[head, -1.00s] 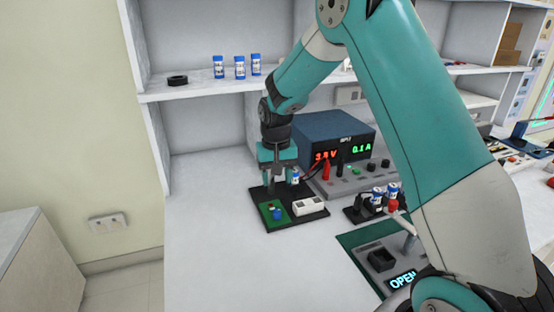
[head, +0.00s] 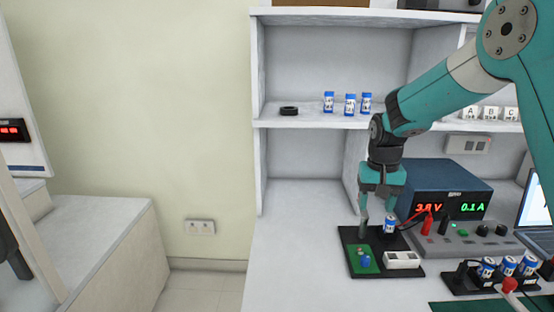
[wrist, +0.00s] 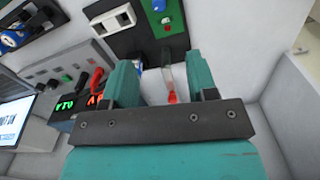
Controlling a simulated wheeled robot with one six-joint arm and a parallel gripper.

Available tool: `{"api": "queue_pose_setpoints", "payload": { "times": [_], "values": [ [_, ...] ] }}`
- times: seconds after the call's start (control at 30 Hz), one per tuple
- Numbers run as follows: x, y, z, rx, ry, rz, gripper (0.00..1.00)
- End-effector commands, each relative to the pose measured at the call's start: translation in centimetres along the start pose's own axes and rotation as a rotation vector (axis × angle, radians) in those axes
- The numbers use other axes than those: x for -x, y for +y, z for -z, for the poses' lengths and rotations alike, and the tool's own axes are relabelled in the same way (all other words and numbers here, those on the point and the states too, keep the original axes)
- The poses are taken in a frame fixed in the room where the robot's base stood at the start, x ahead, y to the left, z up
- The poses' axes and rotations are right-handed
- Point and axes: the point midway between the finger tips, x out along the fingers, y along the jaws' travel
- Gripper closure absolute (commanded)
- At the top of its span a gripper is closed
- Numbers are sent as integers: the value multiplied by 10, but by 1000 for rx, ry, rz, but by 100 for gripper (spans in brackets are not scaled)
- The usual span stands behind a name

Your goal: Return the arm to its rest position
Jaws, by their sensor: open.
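My teal arm reaches down in the head view to my gripper (head: 377,212), which is open above the back of a black tray (head: 416,271). A blue-and-white cylinder (head: 389,225) stands upright on the tray, close to the right finger. Whether they touch cannot be told. In the wrist view both teal fingers of my gripper (wrist: 163,82) are spread apart. A slim grey piece with a red end (wrist: 171,88) shows between them; I cannot tell what it is. The tray also carries a green board (head: 362,260) with a blue part, and a white block (head: 402,260).
A blue power supply (head: 440,185) reading 3.8 V and 0.1 A stands right of my gripper, with red and black leads. Several blue-and-white cylinders (head: 508,265) stand in a black holder at the right. A shelf (head: 310,122) is behind. The counter left of the tray is clear.

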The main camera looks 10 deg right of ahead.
Motion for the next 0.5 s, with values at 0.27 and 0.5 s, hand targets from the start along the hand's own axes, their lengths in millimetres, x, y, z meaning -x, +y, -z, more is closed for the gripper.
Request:
{"api": "queue_pose_setpoints", "payload": {
  "times": [0.27, 0.5],
  "values": [
    [81, -56, -116, 363, 32, 135, 47],
    [127, -76, -267, 767, 51, 299, 47]
  ]
}}
